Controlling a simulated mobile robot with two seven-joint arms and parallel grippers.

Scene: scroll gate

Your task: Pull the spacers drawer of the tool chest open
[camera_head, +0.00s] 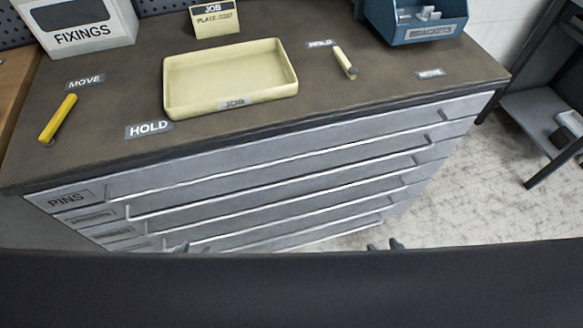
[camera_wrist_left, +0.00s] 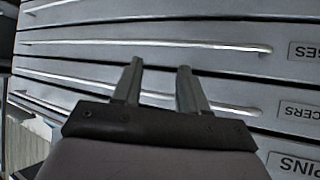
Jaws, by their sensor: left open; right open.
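The grey tool chest (camera_head: 290,160) has a stack of wide drawers with long bar handles, and all look shut. The spacers drawer is second from the top, under PINS; its label (camera_wrist_left: 299,112) is partly cut off in the left wrist view, and its bar handle (camera_wrist_left: 230,107) runs across behind my fingers. My left gripper (camera_wrist_left: 157,69) is open and empty in front of the drawer fronts; contact with the bar cannot be told. In the head view only the tips of my left gripper (camera_head: 181,248) and open right gripper (camera_head: 385,244) show above a dark edge.
The chest top holds a cream JOB tray (camera_head: 230,78), a yellow marker-like piece (camera_head: 58,118), a pale piece (camera_head: 345,62), a blue brackets bin (camera_head: 415,20) and a white FIXINGS box (camera_head: 80,25). A dark shelf stand (camera_head: 545,105) stands at right. Floor there is clear.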

